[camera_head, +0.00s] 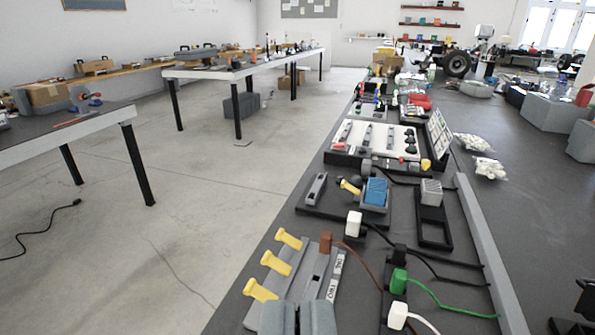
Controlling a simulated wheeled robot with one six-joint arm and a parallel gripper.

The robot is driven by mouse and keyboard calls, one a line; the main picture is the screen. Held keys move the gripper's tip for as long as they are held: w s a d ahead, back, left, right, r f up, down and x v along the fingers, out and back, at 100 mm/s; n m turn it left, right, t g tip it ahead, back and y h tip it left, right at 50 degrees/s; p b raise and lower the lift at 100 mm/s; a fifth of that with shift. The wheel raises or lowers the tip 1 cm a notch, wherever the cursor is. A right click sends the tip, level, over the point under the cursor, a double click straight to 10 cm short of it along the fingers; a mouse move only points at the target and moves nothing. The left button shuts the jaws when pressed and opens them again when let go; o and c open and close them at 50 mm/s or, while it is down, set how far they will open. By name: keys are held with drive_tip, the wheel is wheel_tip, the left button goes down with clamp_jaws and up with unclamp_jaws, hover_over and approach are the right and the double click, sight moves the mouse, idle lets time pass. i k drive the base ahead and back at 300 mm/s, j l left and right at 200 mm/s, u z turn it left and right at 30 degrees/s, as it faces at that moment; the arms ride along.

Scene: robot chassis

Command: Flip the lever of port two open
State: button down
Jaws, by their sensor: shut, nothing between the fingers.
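A grey port block (309,285) sits on the dark bench in the lower middle. Labels ONE (338,263) and TWO (331,289) run along its right side, with TWO nearer to me. Yellow levers stick up along its left: a far one (288,239), a middle one (276,262) and a near one (260,290). I cannot tell which lever belongs to port two. A brown plug (325,243) with a brown cable stands at the block's far end. My gripper (298,306) is shut and empty at the bottom edge, in front of the block's near end and hiding part of it.
Green (398,281) and white (397,315) plugs with cables stand to the right. A white plug (353,223) and a blue block (376,191) lie beyond. A grey rail (485,245) runs along the right. Open floor lies left of the bench.

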sight(271, 262)
drive_tip(key=k+z, duration=0.1)
drive_tip(key=k, duration=1)
